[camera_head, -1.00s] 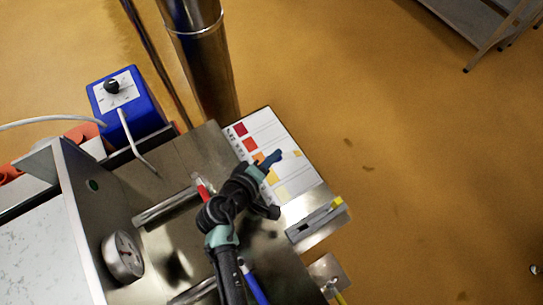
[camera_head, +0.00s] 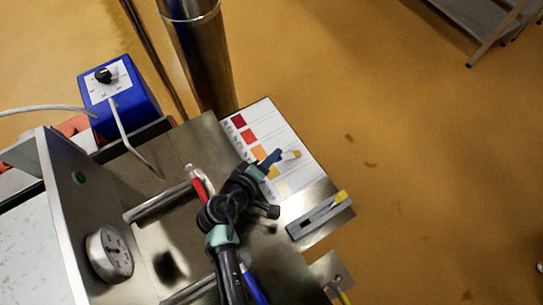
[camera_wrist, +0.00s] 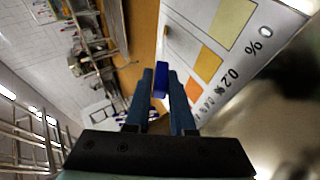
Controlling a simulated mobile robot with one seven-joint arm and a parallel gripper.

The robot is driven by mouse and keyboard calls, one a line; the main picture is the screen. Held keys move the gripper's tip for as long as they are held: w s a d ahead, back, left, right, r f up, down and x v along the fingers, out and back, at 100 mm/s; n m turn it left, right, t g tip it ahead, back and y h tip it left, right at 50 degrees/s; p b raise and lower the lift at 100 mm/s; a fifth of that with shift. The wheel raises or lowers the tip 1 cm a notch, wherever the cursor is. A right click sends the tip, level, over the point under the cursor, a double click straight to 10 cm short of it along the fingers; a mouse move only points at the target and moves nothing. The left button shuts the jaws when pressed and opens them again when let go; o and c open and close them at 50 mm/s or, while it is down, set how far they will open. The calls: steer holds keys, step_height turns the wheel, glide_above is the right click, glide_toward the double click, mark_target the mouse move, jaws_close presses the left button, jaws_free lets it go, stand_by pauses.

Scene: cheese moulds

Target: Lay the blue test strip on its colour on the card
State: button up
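My gripper (camera_head: 274,158) is over the colour card (camera_head: 262,117), with its fingers nearly together. In the wrist view the two blue fingers (camera_wrist: 161,90) close on the blue end of the test strip (camera_wrist: 160,77). The card (camera_wrist: 273,20) lies beside and beyond the strip in the wrist view. It carries a column of patches from red through orange to pale yellow. My gripper hides part of it. Whether the strip touches the card is unclear.
A grey holder (camera_head: 318,217) with a yellow piece lies right of my gripper. A blue box with a knob (camera_head: 120,98), a steel post (camera_head: 200,60) and a round gauge (camera_head: 110,254) stand around the steel top. The card lies near its right edge, with floor beyond.

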steer(key=o, duration=0.4)
steer(key=v, duration=1.3)
stand_by(0.6)
